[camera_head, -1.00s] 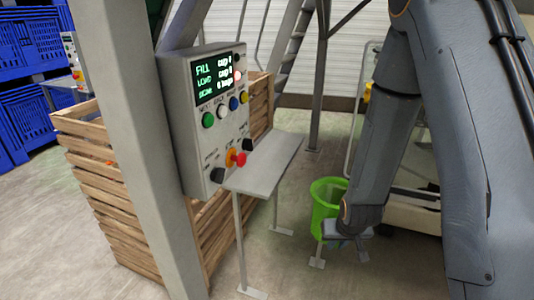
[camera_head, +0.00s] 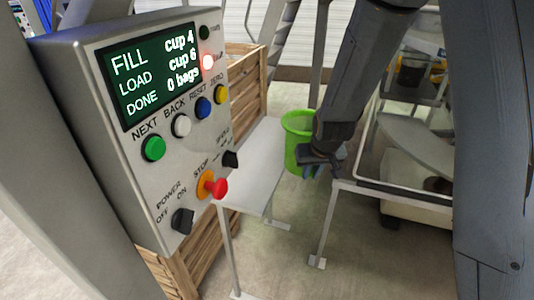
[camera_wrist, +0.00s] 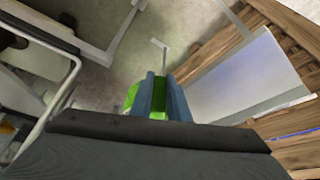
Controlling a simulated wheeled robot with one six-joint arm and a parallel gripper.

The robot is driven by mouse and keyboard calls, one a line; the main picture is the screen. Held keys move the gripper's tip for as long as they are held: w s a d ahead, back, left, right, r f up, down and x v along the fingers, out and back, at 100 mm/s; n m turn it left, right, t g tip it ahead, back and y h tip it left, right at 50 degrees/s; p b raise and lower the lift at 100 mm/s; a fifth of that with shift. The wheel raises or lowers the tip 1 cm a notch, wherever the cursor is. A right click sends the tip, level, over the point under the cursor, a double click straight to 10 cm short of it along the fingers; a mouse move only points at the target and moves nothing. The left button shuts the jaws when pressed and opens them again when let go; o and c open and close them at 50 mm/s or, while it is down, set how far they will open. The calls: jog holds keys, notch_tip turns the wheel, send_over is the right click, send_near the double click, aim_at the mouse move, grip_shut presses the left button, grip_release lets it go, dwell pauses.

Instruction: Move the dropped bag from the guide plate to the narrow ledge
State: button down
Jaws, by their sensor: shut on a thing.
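My gripper (camera_head: 337,168) hangs in front of a green bin in the head view. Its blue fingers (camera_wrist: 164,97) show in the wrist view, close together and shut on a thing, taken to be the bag. The bag itself is hidden or too small to make out. A narrow grey ledge (camera_head: 262,160) on thin legs stands left of my gripper, beside the control panel; it also shows at right in the wrist view (camera_wrist: 245,80). My gripper is apart from it. A curved grey plate (camera_head: 415,138) on the right may be the guide plate; no bag shows on it.
The control panel (camera_head: 150,120) with a screen and several buttons fills the left foreground. A wooden crate (camera_head: 245,75) stands behind it. The green bin (camera_head: 296,135) stands on the floor; green also shows behind my fingers. A pale machine frame (camera_head: 400,190) is at right.

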aim_at(287, 154)
jog(key=shift+n+y, duration=0.4)
jog(key=shift+n, duration=0.5)
jog(key=w+a+r+b, duration=0.1)
jog(key=a, duration=0.1)
jog(key=w+a+r, duration=0.1)
jog(key=a+r, duration=0.1)
jog(key=a, duration=0.1)
jog(key=w+a+r+b, duration=0.1)
jog(key=a, duration=0.1)
jog(key=shift+a+r+b, duration=0.25)
jog(key=shift+r+b, duration=0.05)
jog(key=shift+b, duration=0.05)
jog(key=a+r+n+b, duration=0.2)
jog(key=a+r, duration=0.2)
jog(key=a, duration=0.3)
jog(key=shift+g+y, duration=0.3)
jog(key=f, duration=0.4)
jog(key=f+p, duration=0.1)
jog(key=f, duration=0.4)
jog(key=shift+s+d+f, duration=0.15)
jog(key=shift+d, duration=0.05)
jog(key=shift+f, duration=0.1)
jog(key=c, duration=1.7)
grip_release()
